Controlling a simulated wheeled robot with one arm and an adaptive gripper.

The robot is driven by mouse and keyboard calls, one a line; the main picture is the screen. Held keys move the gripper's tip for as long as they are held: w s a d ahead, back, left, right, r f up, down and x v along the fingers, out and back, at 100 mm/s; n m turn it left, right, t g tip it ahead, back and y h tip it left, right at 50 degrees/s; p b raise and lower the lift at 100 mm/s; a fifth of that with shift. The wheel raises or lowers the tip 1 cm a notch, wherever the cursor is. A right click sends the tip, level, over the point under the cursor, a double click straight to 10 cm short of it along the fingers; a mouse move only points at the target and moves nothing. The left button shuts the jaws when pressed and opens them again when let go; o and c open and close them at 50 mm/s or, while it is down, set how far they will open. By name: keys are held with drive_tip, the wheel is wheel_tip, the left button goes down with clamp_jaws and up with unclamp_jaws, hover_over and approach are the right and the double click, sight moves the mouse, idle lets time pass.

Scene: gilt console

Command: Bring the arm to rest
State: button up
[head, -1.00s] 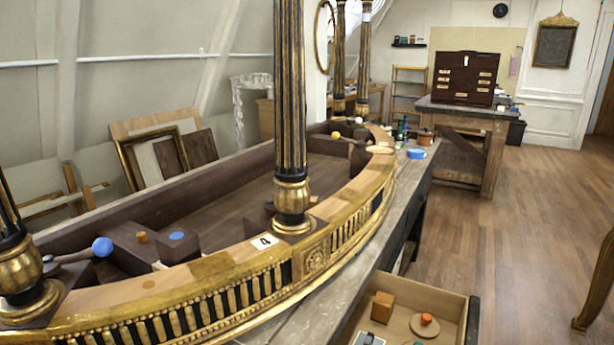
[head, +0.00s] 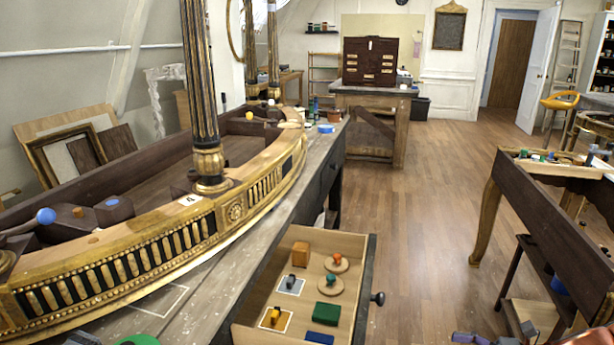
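I cannot make out my arm or my gripper in the head view. The task names no other object. An open drawer (head: 342,243) sticks out from the long grey bench (head: 180,300).
A gilt console frame (head: 130,262) with dark columns (head: 200,90) lies along the bench. At right stands a dark wooden table (head: 545,215) with several small items. Small grey and red pieces show at the bottom right edge. The wooden floor (head: 425,220) between is clear.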

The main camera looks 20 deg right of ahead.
drive_tip(key=w+a+r+n+g, duration=0.4)
drive_tip(key=a+r+n+g, duration=0.25)
drive_tip(key=a, duration=0.45)
drive_tip(key=s+a+r+n+g+h, duration=0.2)
drive_tip(key=s+a+n+g+h, duration=0.25)
drive_tip(key=a, duration=0.55)
drive_tip(key=s+a+r+n+g+h, duration=0.35)
drive_tip(key=a+n, duration=0.25)
drive_tip(key=a, duration=0.3)
drive_tip(key=s+f+n+t+h, duration=0.25)
drive_tip(key=s+n+h, duration=0.45)
drive_tip(key=s, duration=0.4)
wheel_tip(320, 180, up, 16)
drive_tip(key=w+t+p, duration=0.1)
drive_tip(key=p, duration=1.3)
drive_tip(key=shift+d, duration=0.45)
